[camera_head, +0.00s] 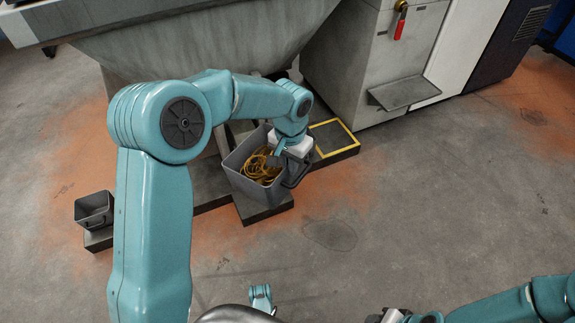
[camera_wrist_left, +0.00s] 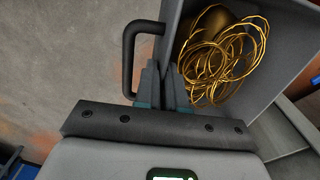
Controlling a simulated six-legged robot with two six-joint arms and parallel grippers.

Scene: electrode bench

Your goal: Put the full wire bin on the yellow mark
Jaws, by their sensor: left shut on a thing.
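The full wire bin (camera_head: 240,184) is a grey open bin holding coils of yellow wire (camera_head: 262,166). It appears upright over a low dark block; whether it touches the block I cannot tell. My left gripper (camera_head: 277,158) is at its right side. In the left wrist view, my left gripper's fingers (camera_wrist_left: 164,82) are shut at the bin's wall (camera_wrist_left: 171,28), beside its black handle (camera_wrist_left: 127,62); the exact grip point is partly hidden. The yellow mark (camera_head: 350,131) is a square outline on a low dark block, just right of the bin. My right gripper (camera_head: 394,316) is partly cut off at the bottom edge.
A smaller, empty-looking grey bin (camera_head: 94,212) sits on a low block at the left. A grey machine with a small shelf (camera_head: 403,92) stands behind the yellow mark, and a large hopper (camera_head: 205,45) overhangs behind the bin. The floor in front is clear.

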